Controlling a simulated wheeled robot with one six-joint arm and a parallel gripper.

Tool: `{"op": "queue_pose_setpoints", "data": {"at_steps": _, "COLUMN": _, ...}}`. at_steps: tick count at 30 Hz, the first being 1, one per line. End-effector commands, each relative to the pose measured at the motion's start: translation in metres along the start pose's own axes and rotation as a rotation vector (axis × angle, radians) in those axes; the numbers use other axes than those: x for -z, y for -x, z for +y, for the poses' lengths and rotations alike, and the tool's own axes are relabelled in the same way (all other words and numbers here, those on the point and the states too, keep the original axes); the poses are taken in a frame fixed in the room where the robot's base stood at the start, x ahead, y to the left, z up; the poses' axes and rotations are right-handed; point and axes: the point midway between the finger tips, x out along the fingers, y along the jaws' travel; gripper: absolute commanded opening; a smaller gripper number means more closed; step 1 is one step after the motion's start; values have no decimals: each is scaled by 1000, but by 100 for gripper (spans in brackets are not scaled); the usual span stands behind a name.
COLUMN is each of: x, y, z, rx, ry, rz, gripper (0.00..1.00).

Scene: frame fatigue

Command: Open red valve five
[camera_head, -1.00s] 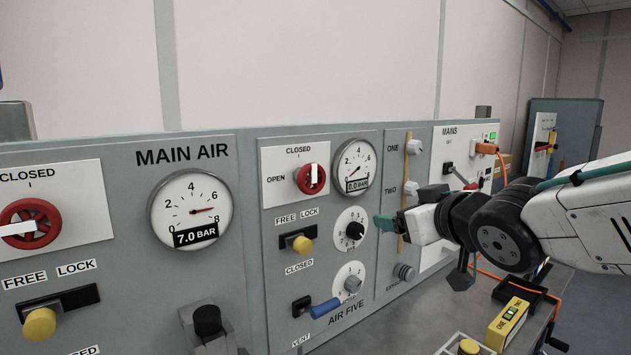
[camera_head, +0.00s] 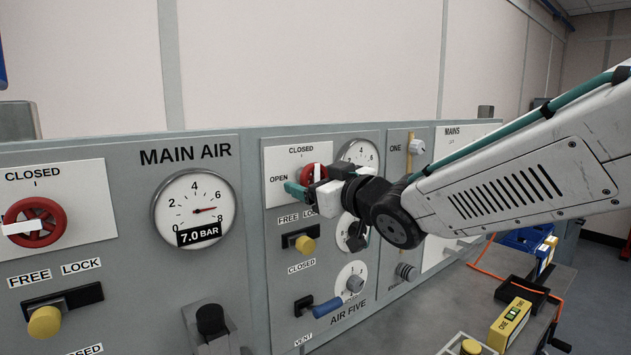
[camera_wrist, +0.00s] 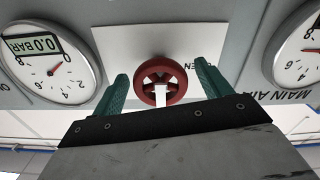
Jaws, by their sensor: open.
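The red valve of the AIR FIVE panel is a red round handwheel (camera_head: 313,175) with a white bar, partly covered by my gripper (camera_head: 305,184) in the head view. In the wrist view, which is upside down, the red wheel (camera_wrist: 178,80) shows between the two teal fingers of my gripper (camera_wrist: 161,68). The fingers are open, one on each side of the wheel, with a gap to each. The white bar (camera_wrist: 161,96) points down in that view, towards the CLOSED side. I cannot tell how far the fingertips reach past the wheel's face.
The AIR FIVE gauge (camera_wrist: 55,60) reads 0.0 bar beside the wheel. The MAIN AIR gauge (camera_head: 195,208) reads 7.0 bar. Another red valve (camera_head: 35,222) is at far left. A yellow lock knob (camera_head: 305,245) and a blue vent lever (camera_head: 327,308) stick out below my gripper.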

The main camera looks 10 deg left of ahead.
Motion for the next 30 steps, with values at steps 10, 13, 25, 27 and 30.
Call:
{"op": "queue_pose_setpoints", "data": {"at_steps": 10, "x": 0, "y": -1, "z": 0, "rx": 0, "ry": 0, "rz": -1, "gripper": 52}}
{"op": "queue_pose_setpoints", "data": {"at_steps": 13, "x": 0, "y": -1, "z": 0, "rx": 0, "ry": 0, "rz": -1, "gripper": 32}}
{"op": "queue_pose_setpoints", "data": {"at_steps": 25, "x": 0, "y": -1, "z": 0, "rx": 1, "ry": 62, "rz": 0, "gripper": 32}}
{"op": "queue_pose_setpoints", "data": {"at_steps": 27, "x": 0, "y": -1, "z": 0, "rx": 1, "ry": 99, "rz": 0, "gripper": 32}}
{"op": "queue_pose_setpoints", "data": {"at_steps": 30, "x": 0, "y": -1, "z": 0, "rx": 1, "ry": 168, "rz": 1, "gripper": 32}}
